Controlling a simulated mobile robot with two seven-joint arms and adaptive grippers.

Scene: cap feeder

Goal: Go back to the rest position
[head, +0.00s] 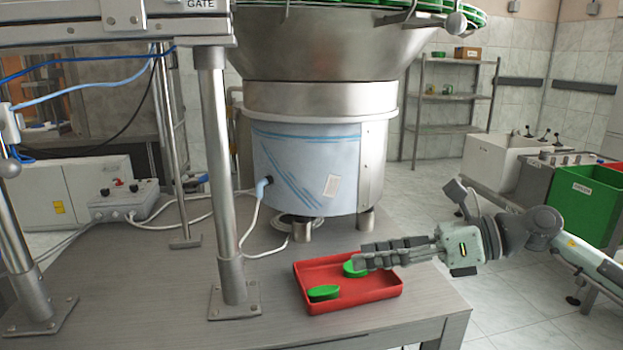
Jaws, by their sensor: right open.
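My right gripper (362,257) reaches in from the right, over the right part of the red tray (352,306). It is open, seen from the side, with its fingertips close to a green cap (350,270) in the tray. Part of that cap is hidden by the fingers, and I cannot tell whether they touch it. A second green cap (323,293) lies in the left front of the tray, clear of the gripper. My left gripper is not in view.
The tray sits on a grey table (150,300) near its front right corner. Behind it stands the metal bowl feeder (320,165) on short feet. A steel post (222,180) stands left of the tray. A green bin (585,205) is at the far right.

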